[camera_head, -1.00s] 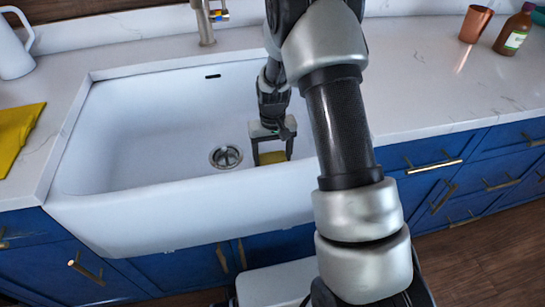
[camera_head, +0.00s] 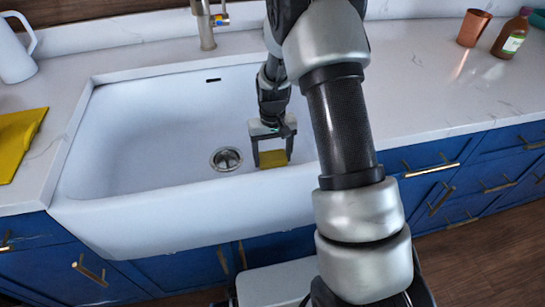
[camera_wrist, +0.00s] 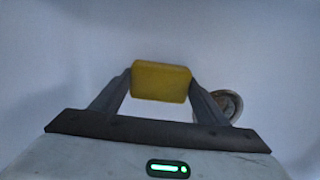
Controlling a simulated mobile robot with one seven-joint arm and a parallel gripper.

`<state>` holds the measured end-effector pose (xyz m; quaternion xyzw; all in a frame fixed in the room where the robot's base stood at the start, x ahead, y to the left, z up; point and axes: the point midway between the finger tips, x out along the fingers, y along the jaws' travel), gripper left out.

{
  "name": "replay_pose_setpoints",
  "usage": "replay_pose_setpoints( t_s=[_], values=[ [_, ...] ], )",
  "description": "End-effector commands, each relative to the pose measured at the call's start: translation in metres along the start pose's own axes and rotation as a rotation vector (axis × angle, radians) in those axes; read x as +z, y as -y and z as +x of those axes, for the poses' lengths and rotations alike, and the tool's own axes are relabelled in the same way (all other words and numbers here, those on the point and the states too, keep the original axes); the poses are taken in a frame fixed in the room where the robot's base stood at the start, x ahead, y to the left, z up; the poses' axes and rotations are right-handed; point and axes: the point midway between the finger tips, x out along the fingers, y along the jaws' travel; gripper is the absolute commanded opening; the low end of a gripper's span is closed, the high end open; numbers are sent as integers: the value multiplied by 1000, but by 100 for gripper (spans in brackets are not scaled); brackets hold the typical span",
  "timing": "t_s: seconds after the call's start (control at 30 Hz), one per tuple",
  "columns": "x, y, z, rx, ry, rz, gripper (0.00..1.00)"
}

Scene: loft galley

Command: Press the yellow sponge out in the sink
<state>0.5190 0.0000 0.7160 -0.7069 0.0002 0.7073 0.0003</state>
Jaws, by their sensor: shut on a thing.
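The yellow sponge (camera_head: 272,159) is between the two fingers of my gripper (camera_head: 271,160), low in the right part of the white sink (camera_head: 120,130). In the wrist view the sponge (camera_wrist: 161,82) is a rounded yellow block, with a dark finger of my gripper (camera_wrist: 160,85) against each end. The gripper is shut on it. I cannot tell whether the sponge touches the sink floor. The round metal drain (camera_head: 226,158) lies just left of the sponge; it also shows partly behind the right finger in the wrist view (camera_wrist: 232,101).
A faucet (camera_head: 207,25) stands behind the sink. A yellow cloth (camera_head: 18,143) and a white pitcher (camera_head: 14,55) are on the left counter. A copper cup (camera_head: 473,27) and a brown bottle (camera_head: 512,33) stand at the back right. The sink's left half is clear.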

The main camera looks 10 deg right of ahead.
Motion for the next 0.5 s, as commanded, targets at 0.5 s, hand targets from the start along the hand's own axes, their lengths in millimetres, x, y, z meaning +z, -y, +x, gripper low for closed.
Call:
replay_pose_setpoints(
  t_s=[0.5],
  values=[
    [-1,0,-46,0,-3,0,47]
  ],
)
